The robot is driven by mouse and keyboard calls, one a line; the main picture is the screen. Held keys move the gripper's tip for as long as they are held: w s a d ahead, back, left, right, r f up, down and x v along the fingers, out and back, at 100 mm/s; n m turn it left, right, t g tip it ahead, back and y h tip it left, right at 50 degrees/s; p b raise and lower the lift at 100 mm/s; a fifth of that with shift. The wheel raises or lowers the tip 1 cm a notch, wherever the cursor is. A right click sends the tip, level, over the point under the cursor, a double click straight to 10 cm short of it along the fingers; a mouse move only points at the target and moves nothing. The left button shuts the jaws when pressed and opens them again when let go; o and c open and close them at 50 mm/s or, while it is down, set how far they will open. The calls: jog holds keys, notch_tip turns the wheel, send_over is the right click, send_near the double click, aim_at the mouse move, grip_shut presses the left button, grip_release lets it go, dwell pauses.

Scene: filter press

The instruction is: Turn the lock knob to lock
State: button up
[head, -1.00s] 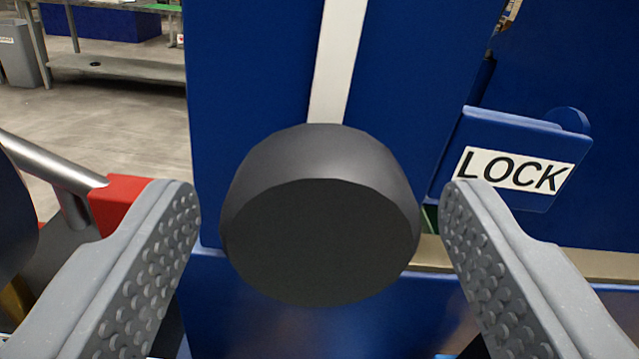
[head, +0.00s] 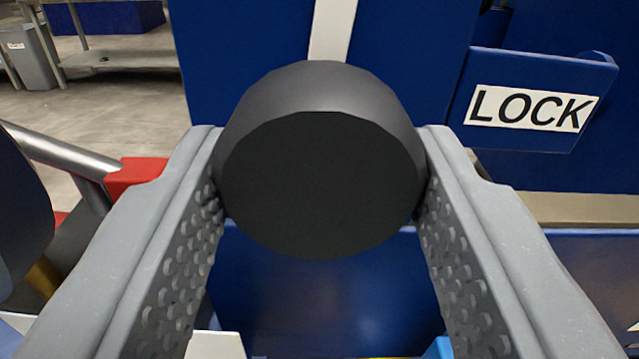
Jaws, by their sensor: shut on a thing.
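The black round lock knob (head: 318,180) is in the middle of the head view, in front of a blue panel with a white vertical stripe (head: 333,30). My gripper (head: 320,165) has one grey studded finger on each side of the knob. Both fingertips touch the knob's sides, so the gripper is shut on it. A white label reading LOCK (head: 531,108) sits on a blue plate to the right of the knob. The knob's stem and mount are hidden behind the knob.
A metal handrail (head: 60,150) with a red block (head: 137,177) is close at the left. A beige ledge (head: 575,208) runs along the blue machine at the right. Farther back at the left are open floor, a workbench (head: 125,60) and a grey bin (head: 32,55).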

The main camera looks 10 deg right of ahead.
jog(key=m, duration=0.2)
jog(key=m+b, duration=0.1)
jog(key=m, duration=0.1)
jog(key=shift+a+f, duration=0.15)
jog(key=shift+f, duration=0.05)
jog(key=m+b, duration=0.1)
jog(key=m, duration=0.2)
jog(key=shift+m, duration=0.4)
jog(key=m+b, duration=0.2)
jog(key=m, duration=0.2)
jog(key=shift+r+m, duration=0.1)
jog(key=shift+m, duration=0.2)
jog(key=m+b, duration=0.1)
jog(key=m, duration=0.3)
jog(key=shift+m, duration=0.3)
jog(key=o, duration=1)
jog(key=shift+r, duration=0.1)
jog(key=shift+s, duration=0.1)
